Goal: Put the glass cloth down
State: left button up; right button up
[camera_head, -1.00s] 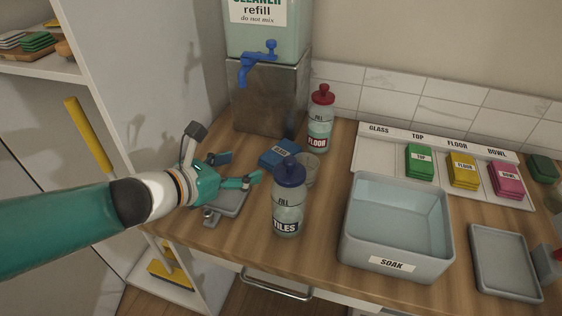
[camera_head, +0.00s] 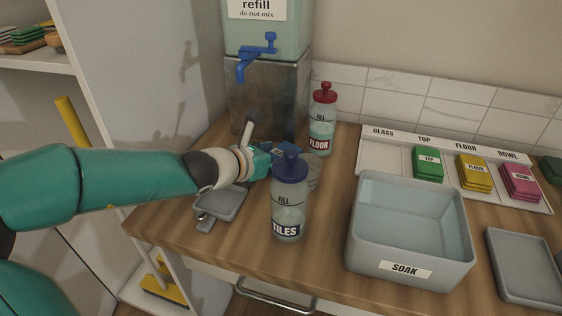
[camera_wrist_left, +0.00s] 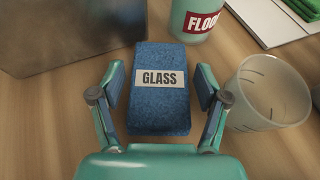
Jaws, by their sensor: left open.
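The blue glass cloth (camera_wrist_left: 159,105), labelled GLASS, lies flat on the wooden counter in the left wrist view. In the head view only a bit of the cloth (camera_head: 288,147) shows past my gripper and the TILES bottle. My left gripper (camera_wrist_left: 160,88) is open, with one finger beside each long side of the cloth. In the head view my left gripper (camera_head: 268,158) is partly hidden behind the TILES bottle. The tray (camera_head: 376,155) has an empty place under its GLASS label. My right gripper is out of view.
The TILES bottle (camera_head: 288,205) stands close in front of my gripper. A clear cup (camera_wrist_left: 268,92) is right of the cloth, the FLOOR bottle (camera_head: 322,120) behind it. A metal stand (camera_head: 262,95) is at the back. The SOAK tub (camera_head: 408,262) stands before the tray.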

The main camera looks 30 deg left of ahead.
pick_arm(q)
jog(key=shift+w, duration=0.15)
jog(key=c, duration=0.9)
jog(key=shift+r, duration=0.1)
